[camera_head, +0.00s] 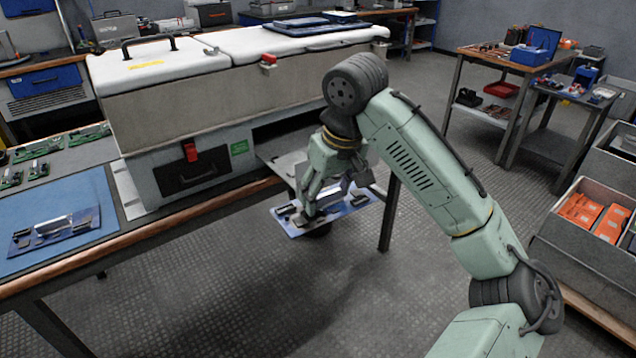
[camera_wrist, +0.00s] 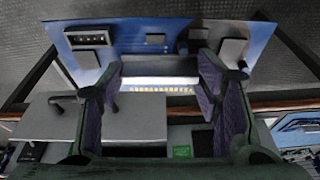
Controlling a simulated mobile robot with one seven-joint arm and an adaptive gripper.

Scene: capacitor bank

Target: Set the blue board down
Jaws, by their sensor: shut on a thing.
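A blue board (camera_head: 357,203) with metal and dark parts on it hangs in my gripper (camera_head: 322,212) beyond the bench's right end, above the floor. My gripper is shut on a part of the board; in the wrist view its two fingers (camera_wrist: 160,95) flank a pale block on the blue board (camera_wrist: 140,40). The board looks about level. A second blue board (camera_head: 55,232) with similar parts lies on the blue mat (camera_head: 90,199) at the left of the bench. I cannot tell exactly which part the fingers touch.
A large white-lidded machine (camera_head: 200,105) stands on the bench, with a grey shelf (camera_head: 272,147) at its right, close behind my gripper. Green boards (camera_head: 40,150) lie behind the mat. Grey bins with orange boxes (camera_head: 595,215) stand at the right. The floor between is clear.

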